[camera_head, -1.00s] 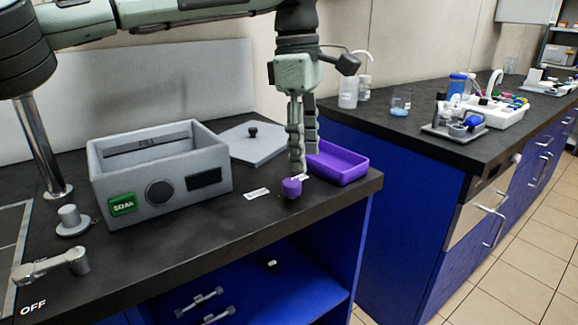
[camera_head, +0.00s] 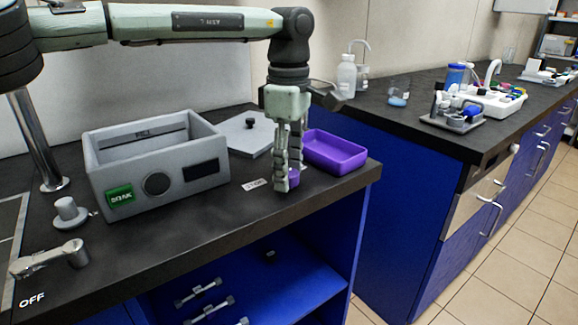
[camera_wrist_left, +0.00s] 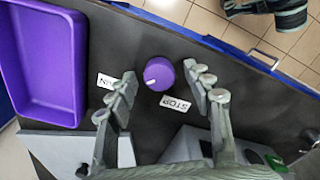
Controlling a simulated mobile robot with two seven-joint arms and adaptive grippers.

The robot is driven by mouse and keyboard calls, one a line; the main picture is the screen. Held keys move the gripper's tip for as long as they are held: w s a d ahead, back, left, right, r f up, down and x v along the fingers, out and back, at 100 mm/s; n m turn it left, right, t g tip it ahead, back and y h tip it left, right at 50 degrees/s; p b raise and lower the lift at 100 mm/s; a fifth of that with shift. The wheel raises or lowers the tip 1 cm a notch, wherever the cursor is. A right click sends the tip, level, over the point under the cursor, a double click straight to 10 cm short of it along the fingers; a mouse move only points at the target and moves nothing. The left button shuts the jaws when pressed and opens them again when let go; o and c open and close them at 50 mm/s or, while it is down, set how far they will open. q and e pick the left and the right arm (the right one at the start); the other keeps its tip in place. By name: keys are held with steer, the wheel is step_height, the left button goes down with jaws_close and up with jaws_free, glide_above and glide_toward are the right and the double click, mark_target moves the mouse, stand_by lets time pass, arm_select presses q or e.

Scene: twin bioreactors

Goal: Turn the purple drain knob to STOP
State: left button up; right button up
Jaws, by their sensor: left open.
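The purple drain knob (camera_head: 294,174) stands on the black counter near its right front corner, partly hidden by fingers. In the left wrist view the knob (camera_wrist_left: 160,70) shows a pale mark at its lower left. A STOP label (camera_wrist_left: 175,103) lies at its lower right, and a partly hidden label ending in "IN" (camera_wrist_left: 106,81) lies to its left. The STOP label (camera_head: 254,184) also shows in the head view. My left gripper (camera_head: 287,185) points down, open, with its fingers on either side of the knob. Contact cannot be told. My right gripper is out of view.
A purple tray (camera_head: 336,163) sits just right of the knob. A grey bath (camera_head: 155,195) with a green SOAK display stands to the left, and its grey lid (camera_head: 245,142) lies behind. The counter edge is close in front.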

arm_select(q)
steer(key=c, duration=1.2)
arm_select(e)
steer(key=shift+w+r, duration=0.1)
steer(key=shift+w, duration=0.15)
